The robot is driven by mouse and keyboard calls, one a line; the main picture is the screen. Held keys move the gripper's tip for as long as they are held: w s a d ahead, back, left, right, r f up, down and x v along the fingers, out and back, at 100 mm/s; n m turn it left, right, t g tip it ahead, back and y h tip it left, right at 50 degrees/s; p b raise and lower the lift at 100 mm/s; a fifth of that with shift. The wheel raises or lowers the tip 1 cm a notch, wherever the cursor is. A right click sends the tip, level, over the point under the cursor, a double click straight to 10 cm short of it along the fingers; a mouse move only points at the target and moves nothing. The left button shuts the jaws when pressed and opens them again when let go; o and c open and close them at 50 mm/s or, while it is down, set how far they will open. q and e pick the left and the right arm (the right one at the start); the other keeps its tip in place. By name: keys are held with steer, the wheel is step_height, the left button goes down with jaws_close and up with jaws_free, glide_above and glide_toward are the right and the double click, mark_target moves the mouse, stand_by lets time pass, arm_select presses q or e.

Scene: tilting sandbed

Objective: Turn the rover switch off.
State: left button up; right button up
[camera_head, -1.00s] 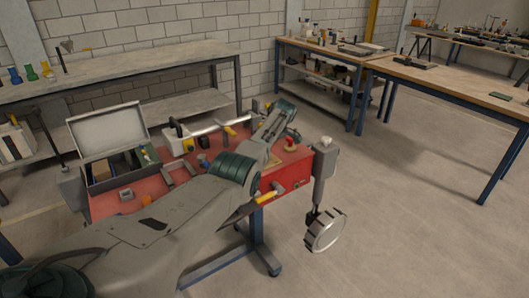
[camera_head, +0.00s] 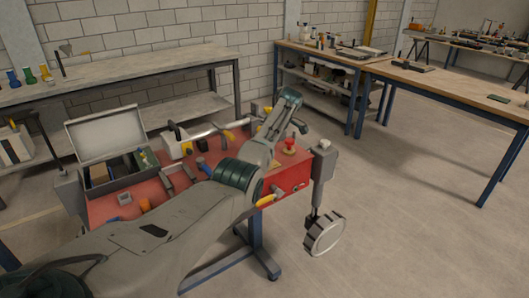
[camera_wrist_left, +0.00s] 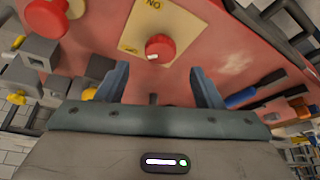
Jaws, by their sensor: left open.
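In the left wrist view a round red knob (camera_wrist_left: 160,47) sits on a cream plate (camera_wrist_left: 138,30) on a red surface. The plate carries the letters "ON", upside down, at the top of the picture. A small white mark shows on the knob's lower left edge, on the side away from the letters. My left gripper (camera_wrist_left: 157,76) is open and empty, one finger each side of the knob in the picture, apart from it. In the head view my left arm reaches over the red bench (camera_head: 105,208) and hides the knob and the fingers. My right gripper is out of view.
A second red knob stands close by in the wrist view (camera_wrist_left: 47,17); a red button (camera_head: 289,145) shows in the head view. An open grey case (camera_head: 103,135), a white bar (camera_head: 203,131) and a handwheel (camera_head: 325,234) are around the bench. The floor at right is clear.

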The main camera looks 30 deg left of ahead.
arm_select(q)
steer(key=v, duration=0.5)
steer(key=shift+b, duration=0.35)
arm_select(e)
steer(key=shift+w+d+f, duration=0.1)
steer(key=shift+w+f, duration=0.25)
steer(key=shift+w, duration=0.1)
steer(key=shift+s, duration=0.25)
arm_select(q)
steer(key=shift+f, duration=0.1)
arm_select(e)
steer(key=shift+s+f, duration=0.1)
